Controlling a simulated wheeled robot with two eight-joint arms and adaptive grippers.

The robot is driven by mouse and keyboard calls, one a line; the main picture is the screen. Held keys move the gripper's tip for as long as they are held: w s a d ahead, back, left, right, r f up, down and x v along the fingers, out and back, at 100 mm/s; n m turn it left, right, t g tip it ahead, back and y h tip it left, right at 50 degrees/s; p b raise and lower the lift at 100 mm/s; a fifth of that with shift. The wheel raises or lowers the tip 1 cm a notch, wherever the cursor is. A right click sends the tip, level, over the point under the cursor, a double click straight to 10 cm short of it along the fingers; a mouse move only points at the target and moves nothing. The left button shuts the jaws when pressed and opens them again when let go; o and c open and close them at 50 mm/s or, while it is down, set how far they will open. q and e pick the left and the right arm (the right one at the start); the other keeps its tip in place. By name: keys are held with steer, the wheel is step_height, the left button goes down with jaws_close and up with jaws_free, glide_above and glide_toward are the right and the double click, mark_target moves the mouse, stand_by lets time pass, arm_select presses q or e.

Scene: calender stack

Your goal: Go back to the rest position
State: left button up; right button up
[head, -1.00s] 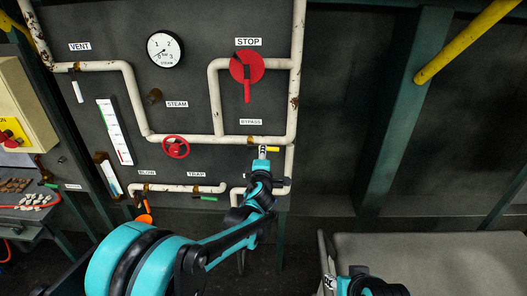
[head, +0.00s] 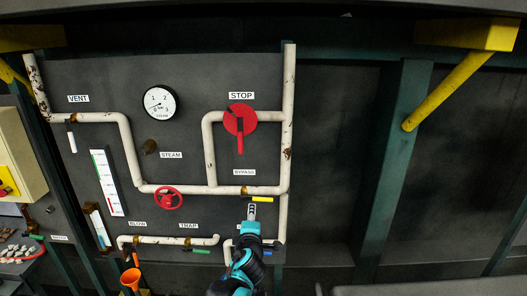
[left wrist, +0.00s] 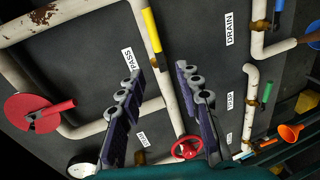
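My left gripper (head: 252,208) is just below the yellow valve handle (head: 262,199) on the white pipe in the head view. In the left wrist view my left gripper's two fingers (left wrist: 157,72) are spread apart with nothing between them. The yellow handle also shows there (left wrist: 151,30), lying along the pipe, beyond the fingertips and apart from them as far as I can see. My left arm comes up from the bottom edge of the head view. My right gripper does not show in either current view.
The dark panel (head: 100,70) carries white pipes, a gauge (head: 160,102), a red STOP disc (head: 240,120) with its handle hanging down, and a red wheel (head: 168,198). An orange funnel (head: 130,280) is at lower left. A grey surface edge (head: 430,289) is at lower right.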

arm_select(q)
steer(key=s+a+f+m+g+y, duration=0.2)
steer(key=s+a+m+g, duration=0.35)
steer(key=s+a, duration=0.9)
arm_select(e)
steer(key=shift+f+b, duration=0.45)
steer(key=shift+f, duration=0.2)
arm_select(q)
steer(key=s+f+m+g, duration=0.1)
steer(key=s+f+m, duration=0.1)
steer(key=s+m, duration=0.2)
steer(key=s+d+f+m+g+h, duration=0.1)
steer(key=s+f+m, duration=0.2)
steer(key=s, duration=0.5)
steer(key=s+f+m+g+h, duration=0.1)
steer(key=s+f+m, duration=0.2)
steer(key=s+m, duration=0.2)
steer(key=shift+s+d+f+b, duration=0.15)
steer(key=shift+s+b, duration=0.25)
steer(key=shift+s, duration=0.65)
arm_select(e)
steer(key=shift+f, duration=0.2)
